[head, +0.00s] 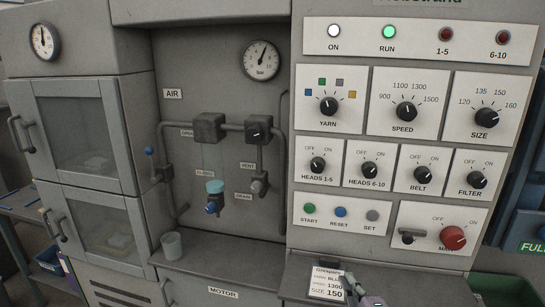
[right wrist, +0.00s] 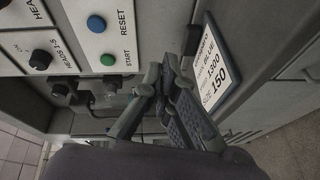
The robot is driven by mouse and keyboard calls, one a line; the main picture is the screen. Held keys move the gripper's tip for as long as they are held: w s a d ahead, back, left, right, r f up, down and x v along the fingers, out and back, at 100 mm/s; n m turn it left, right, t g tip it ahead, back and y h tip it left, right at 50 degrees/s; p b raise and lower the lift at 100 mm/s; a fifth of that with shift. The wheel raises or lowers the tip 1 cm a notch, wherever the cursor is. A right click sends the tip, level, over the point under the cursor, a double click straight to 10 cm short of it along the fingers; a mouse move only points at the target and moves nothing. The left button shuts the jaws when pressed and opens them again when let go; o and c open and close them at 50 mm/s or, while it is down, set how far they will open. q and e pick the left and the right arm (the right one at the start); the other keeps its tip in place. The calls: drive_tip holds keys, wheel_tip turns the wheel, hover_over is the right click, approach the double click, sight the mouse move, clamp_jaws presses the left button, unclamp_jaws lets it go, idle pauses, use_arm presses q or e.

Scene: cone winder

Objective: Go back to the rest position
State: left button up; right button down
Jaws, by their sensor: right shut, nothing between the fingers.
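My right gripper (head: 352,286) is at the bottom of the head view, just right of the small order card (head: 327,283). In the right wrist view the fingers (right wrist: 167,78) of this gripper are closed together with nothing between them. They are in front of the machine, close to the card (right wrist: 213,75), which reads size 150. The green START button (right wrist: 107,60) and blue RESET button (right wrist: 96,23) are beyond the fingers, and I see a gap to them. My left gripper is not in view.
The control panel (head: 381,113) stands ahead with several knobs and the red main switch (head: 453,237). The ON lamp (head: 334,31) is white and the RUN lamp (head: 389,32) glows green. Pipes and valves (head: 209,127) are left of it. A grey cup (head: 171,245) stands on the ledge.

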drive_tip(key=s+f+m+g+h, duration=0.1)
drive_tip(key=s+f+m+g, duration=0.4)
drive_tip(key=s, duration=0.4)
drive_tip(key=s+f+m+g+h, duration=0.25)
drive_tip(key=s+f+m, duration=0.25)
drive_tip(key=s+f, duration=0.3)
drive_tip(key=s+a+m+g+y, duration=0.15)
drive_tip(key=s+m+g, duration=0.4)
drive_tip(key=s, duration=1.15)
wheel_tip(320, 180, down, 25)
drive_tip(key=g, duration=0.2)
drive_tip(key=s+d+f, duration=0.1)
drive_tip(key=s+f, duration=0.8)
drive_tip(key=s+d+f+g, duration=0.1)
drive_tip(key=s+d+f, duration=0.1)
drive_tip(key=s+f, duration=0.7)
drive_tip(key=shift+d+f+n, duration=0.2)
drive_tip(key=shift+d+n, duration=0.05)
drive_tip(key=shift+n, duration=0.2)
drive_tip(key=c, duration=2.3)
unclamp_jaws()
